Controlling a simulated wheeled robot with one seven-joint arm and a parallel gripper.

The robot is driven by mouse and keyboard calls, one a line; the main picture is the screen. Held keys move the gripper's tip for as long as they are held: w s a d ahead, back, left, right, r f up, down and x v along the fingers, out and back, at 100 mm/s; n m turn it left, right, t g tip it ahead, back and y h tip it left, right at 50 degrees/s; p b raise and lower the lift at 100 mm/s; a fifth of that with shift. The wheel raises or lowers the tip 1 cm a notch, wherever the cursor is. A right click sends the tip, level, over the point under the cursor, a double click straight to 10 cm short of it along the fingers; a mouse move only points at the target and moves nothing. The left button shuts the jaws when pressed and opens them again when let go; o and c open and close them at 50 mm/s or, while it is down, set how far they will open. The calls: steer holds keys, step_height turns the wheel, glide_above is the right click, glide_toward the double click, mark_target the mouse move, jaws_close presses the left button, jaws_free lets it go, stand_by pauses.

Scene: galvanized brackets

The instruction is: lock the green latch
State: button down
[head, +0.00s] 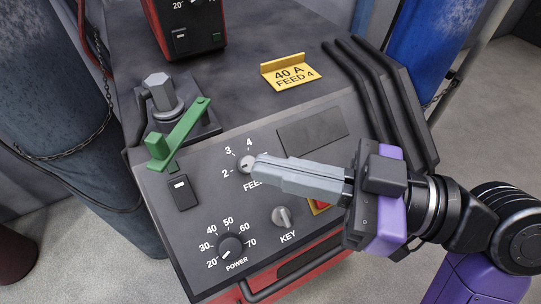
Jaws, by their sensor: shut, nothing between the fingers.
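The green latch (180,132) is a bar with a short bent end, at the upper left of the dark machine's panel. It lies slantwise beside a grey hex-topped post (161,92) on a dark base plate. Its bent end (157,148) points to the lower left. My gripper (257,166) comes in from the right with its grey fingers closed together and empty. Its tips are over the feed knob (246,164), to the right of and below the latch, apart from it. I cannot tell whether the tips touch the knob.
A black rocker switch (181,193) sits just below the latch. The power knob (230,246) and key switch (282,216) are lower on the panel. A yellow label (289,74) stands behind. Black rails (375,100) line the right edge. Blue cylinders flank the machine.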

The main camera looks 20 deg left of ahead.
mark_target(164, 145)
steer(key=a, duration=0.3)
steer(key=a+p, duration=0.1)
steer(key=a, duration=0.3)
steer(key=s+a+p, duration=0.1)
steer(key=a, duration=0.3)
steer(key=shift+a, duration=0.2)
steer(key=shift+a, duration=0.1)
